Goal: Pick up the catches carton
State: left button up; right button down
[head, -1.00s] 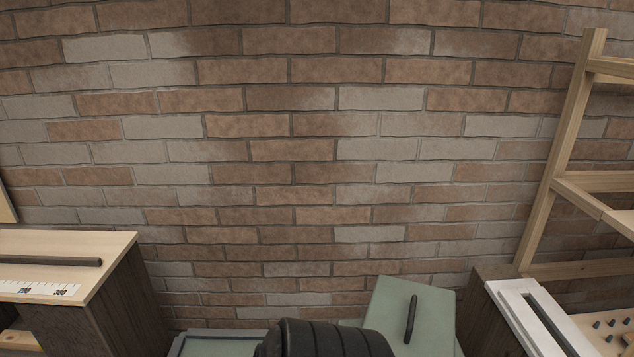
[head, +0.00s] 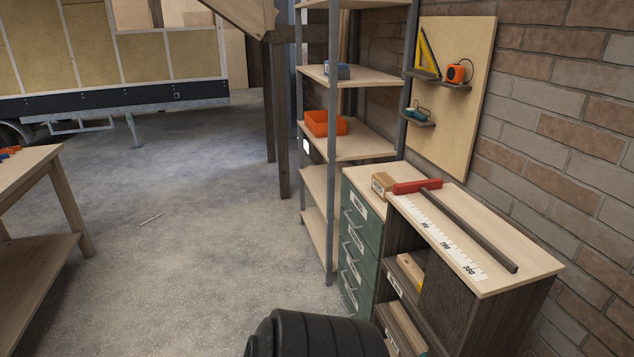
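A small brown carton (head: 383,186) with a pale label sits on top of the green drawer cabinet (head: 362,215), at the right of the head view. The label is too small to read, so I cannot tell whether it is the catches carton. Neither of my grippers is in view.
A wood-topped bench with a ruler scale (head: 480,234) and a red block (head: 417,186) adjoins the cabinet. A metal-post shelf unit (head: 338,140) holds an orange bin (head: 325,123) and a blue bin (head: 337,71). A wooden table (head: 62,190) stands left. The grey floor between is largely clear.

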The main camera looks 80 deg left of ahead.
aim_at(382, 184)
jog(key=i+j+u, duration=0.1)
jog(key=u, duration=2.15)
jog(key=i+j+z, duration=0.2)
jog(key=z, duration=0.2)
jog(key=i+j+z, duration=0.25)
jog(key=z, duration=0.2)
